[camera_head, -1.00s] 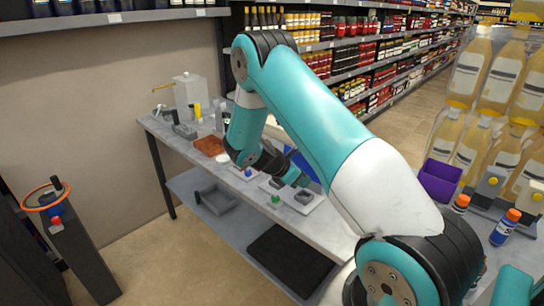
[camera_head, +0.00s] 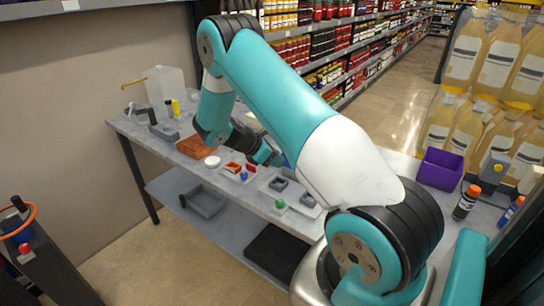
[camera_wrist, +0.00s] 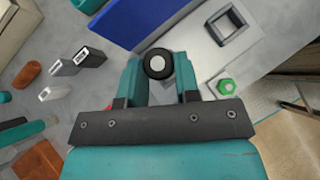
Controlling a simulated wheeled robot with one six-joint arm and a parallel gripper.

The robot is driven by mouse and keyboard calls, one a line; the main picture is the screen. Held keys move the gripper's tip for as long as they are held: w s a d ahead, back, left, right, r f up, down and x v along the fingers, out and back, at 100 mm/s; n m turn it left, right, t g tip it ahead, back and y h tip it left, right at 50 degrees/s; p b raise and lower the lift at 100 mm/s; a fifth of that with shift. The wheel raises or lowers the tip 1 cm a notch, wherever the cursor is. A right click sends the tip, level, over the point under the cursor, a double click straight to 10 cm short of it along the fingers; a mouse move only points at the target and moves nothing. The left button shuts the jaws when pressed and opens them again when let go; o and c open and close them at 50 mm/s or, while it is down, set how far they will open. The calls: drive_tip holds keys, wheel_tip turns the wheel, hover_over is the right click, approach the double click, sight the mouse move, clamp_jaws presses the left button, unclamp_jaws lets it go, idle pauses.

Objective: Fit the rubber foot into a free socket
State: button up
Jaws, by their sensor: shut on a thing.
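The rubber foot (camera_wrist: 158,64) is a black ring with a pale centre in the wrist view. My gripper (camera_wrist: 158,72) is shut on it, with one teal finger on each side. In the head view my gripper (camera_head: 266,155) is over the workbench, and the foot cannot be made out there. A grey square socket (camera_wrist: 228,24) stands on a pale plate (camera_wrist: 203,52), apart from the foot, up and to the right in the wrist view. The head view shows two grey square sockets, one farther (camera_head: 279,183) and one nearer (camera_head: 307,200). Both look empty.
A green hex part (camera_head: 280,204) lies at the workbench (camera_head: 250,206) front edge. Red and blue parts, a white disc (camera_head: 212,161) and a brown block (camera_head: 195,147) lie left of the sockets. A purple bin (camera_head: 439,169) stands at the right. A blue panel (camera_wrist: 128,18) is close by the gripper.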

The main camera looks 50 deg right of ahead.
drive_tip(key=shift+r+p, duration=0.1)
drive_tip(key=shift+p, duration=0.2)
drive_tip(key=shift+f+b, duration=1.45)
drive_tip(key=shift+f, duration=1.55)
drive_tip(key=shift+p, duration=0.65)
drive_tip(key=shift+f+b, duration=0.45)
drive_tip(key=shift+f, duration=0.3)
drive_tip(key=o, duration=1.1)
drive_tip(key=shift+c, duration=0.2)
drive_tip(key=shift+a, duration=0.1)
